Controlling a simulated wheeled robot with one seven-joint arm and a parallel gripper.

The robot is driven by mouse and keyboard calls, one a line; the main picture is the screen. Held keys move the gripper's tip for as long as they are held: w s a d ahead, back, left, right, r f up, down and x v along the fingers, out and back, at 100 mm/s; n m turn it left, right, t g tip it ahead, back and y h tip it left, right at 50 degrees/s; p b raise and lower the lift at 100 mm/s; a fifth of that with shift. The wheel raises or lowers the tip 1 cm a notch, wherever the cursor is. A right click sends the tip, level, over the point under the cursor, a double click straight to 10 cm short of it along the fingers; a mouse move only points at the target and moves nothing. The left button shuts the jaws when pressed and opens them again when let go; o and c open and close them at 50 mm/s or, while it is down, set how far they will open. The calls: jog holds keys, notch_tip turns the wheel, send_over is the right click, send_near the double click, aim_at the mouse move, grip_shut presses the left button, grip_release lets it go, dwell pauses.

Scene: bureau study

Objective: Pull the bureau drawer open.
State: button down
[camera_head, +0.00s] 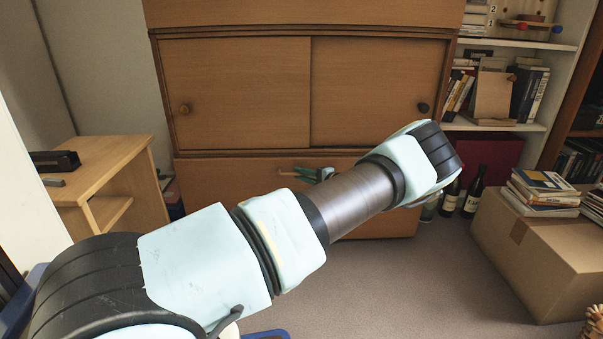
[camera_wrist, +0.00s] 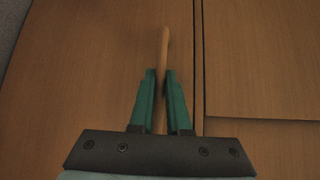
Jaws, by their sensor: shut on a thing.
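The wooden bureau (camera_head: 235,90) stands against the back wall. Its drawer front (camera_head: 215,185) is the low panel under two sliding doors. A slim wooden bar handle (camera_head: 287,173) sits on the drawer front; the wrist view shows the bar (camera_wrist: 164,45) upright in the picture, its far end sticking out past the fingertips. My gripper (camera_wrist: 159,85) has its green fingers closed on either side of the bar. In the head view my gripper (camera_head: 313,173) is partly hidden by my forearm. I cannot tell whether the drawer stands out from the bureau.
A wooden desk (camera_head: 105,150) stands at the left. A cardboard box (camera_head: 545,255) with books on it is at the right, near dark bottles (camera_head: 473,195) and a white bookshelf (camera_head: 505,125). The carpet (camera_head: 420,290) in front of the bureau is clear.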

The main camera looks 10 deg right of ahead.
jog(key=s+a+p, duration=0.2)
jog(key=s+p, duration=0.4)
jog(key=s, duration=0.5)
jog(key=s+a+p, duration=0.2)
jog(key=s+p, duration=0.4)
jog(key=s, duration=0.5)
jog(key=shift+s, duration=0.3)
jog(key=shift+a, duration=0.1)
jog(key=c, duration=1.2)
grip_release()
jog(key=shift+o, duration=0.2)
jog(key=p+v, duration=0.1)
jog(key=v, duration=0.9)
jog(key=shift+s+d, duration=0.2)
jog(key=shift+s, duration=0.15)
